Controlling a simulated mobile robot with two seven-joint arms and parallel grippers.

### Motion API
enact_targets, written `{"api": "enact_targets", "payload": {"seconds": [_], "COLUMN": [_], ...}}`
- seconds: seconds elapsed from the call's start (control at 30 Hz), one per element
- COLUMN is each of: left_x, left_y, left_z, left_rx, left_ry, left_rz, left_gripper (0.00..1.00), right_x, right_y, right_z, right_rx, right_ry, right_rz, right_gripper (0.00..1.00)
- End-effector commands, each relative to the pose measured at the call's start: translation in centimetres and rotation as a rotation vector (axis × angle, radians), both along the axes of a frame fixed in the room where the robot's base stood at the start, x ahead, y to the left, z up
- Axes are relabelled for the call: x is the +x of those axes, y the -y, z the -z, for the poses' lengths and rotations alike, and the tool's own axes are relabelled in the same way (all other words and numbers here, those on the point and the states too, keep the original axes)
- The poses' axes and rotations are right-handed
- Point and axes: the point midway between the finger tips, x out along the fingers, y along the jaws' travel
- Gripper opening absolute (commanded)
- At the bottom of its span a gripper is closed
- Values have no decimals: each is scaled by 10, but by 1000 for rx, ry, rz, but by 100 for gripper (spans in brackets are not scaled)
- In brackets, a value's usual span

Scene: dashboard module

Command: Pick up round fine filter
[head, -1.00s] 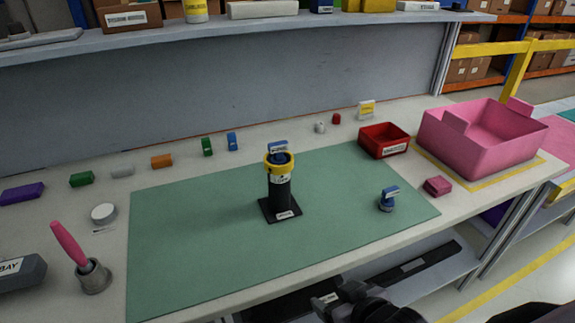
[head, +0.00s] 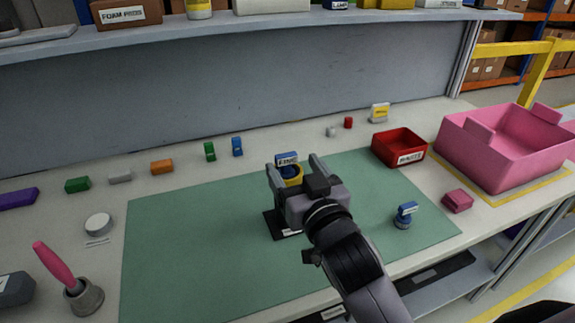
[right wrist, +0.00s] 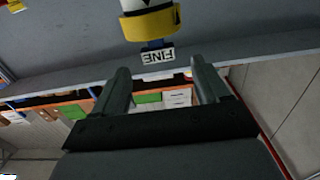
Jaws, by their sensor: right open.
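The fine filter (head: 287,159) shows its blue top with a white label; it sits in the yellow-ringed black holder on the green mat. In the right wrist view, its label reads FINE (right wrist: 158,57) upside down, and the yellow ring (right wrist: 151,25) is above it. My right gripper (head: 293,168) is open at the holder's top, its fingers on either side of the filter in the head view. In the right wrist view the label is in line with the gap between the fingertips (right wrist: 159,68); contact is not visible. The gripper hides most of the holder's body. My left gripper is not in view.
A second blue-topped piece (head: 404,215) stands on the mat (head: 190,250) to the right. A red bin (head: 398,148), a pink block (head: 457,201) and a large pink tub (head: 490,165) are farther right. A cup with a pink-handled tool (head: 62,270) stands at left.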

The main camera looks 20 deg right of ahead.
Motion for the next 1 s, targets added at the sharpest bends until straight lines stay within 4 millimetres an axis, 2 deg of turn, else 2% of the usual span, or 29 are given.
{"api": "enact_targets", "payload": {"seconds": [0.4, 0.77, 0.8, 0.93, 1.0], "left_x": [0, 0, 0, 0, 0], "left_y": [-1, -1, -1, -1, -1], "left_z": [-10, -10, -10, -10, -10], "left_rx": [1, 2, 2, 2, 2], "left_ry": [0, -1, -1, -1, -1], "left_rz": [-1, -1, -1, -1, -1], "left_gripper": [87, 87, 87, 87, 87], "right_x": [46, 52, 52, 52, 52], "right_y": [0, -1, -1, -1, -1], "right_z": [0, 1, 1, 1, 1], "right_rx": [-2, 0, 0, -1, -1], "right_ry": [-2, -3, -3, -3, -3], "right_rz": [1, 0, 1, 0, 0], "right_gripper": [74, 74, 61, 20, 20]}}
